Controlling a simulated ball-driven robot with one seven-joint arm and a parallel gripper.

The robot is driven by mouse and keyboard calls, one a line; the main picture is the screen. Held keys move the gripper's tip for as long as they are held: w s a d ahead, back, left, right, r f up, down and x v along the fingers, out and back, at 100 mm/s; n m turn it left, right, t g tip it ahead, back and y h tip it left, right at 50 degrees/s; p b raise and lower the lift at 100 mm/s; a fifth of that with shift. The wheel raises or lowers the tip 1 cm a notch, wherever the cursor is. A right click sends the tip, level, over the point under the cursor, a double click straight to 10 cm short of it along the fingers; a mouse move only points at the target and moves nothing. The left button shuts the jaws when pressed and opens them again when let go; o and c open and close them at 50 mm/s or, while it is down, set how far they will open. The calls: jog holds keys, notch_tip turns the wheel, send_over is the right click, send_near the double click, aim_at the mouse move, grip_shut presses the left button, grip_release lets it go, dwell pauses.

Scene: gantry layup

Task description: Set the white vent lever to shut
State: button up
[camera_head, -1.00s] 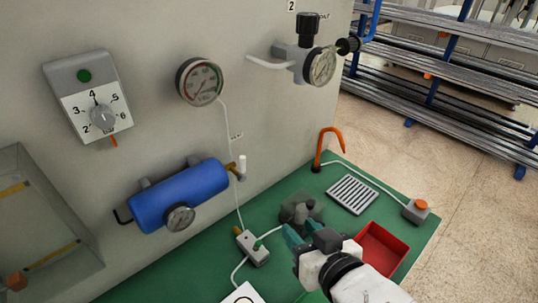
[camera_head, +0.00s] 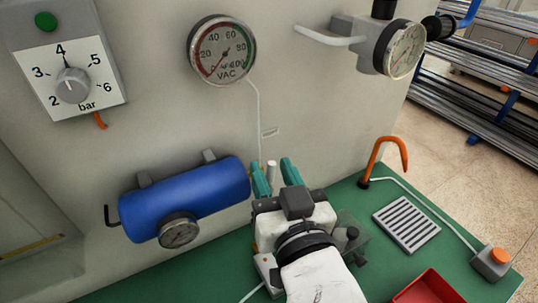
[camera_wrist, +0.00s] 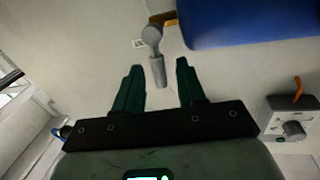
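The white vent lever (camera_head: 271,170) stands about upright at the right end of the blue tank (camera_head: 185,200). In the wrist view the lever (camera_wrist: 157,68) looks grey, with a round pivot and a straight handle. My gripper (camera_head: 274,173) has teal fingers and is open. The lever handle shows between its two fingertips, with clear gaps to both sides in the wrist view (camera_wrist: 158,70). I cannot tell how deep the lever lies between the fingers. My gripper hides the lever's base in the head view.
A gauge (camera_head: 179,231) hangs under the tank, and a round vacuum gauge (camera_head: 222,50) is on the wall above. A pressure knob (camera_head: 72,85) is at upper left. An orange hook (camera_head: 388,155), a grey grate (camera_head: 407,224) and a red tray (camera_head: 430,290) lie right on the green bench.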

aim_at(272, 173)
jog(key=shift+x, duration=1.65)
jog(key=shift+c, duration=0.5)
grip_shut()
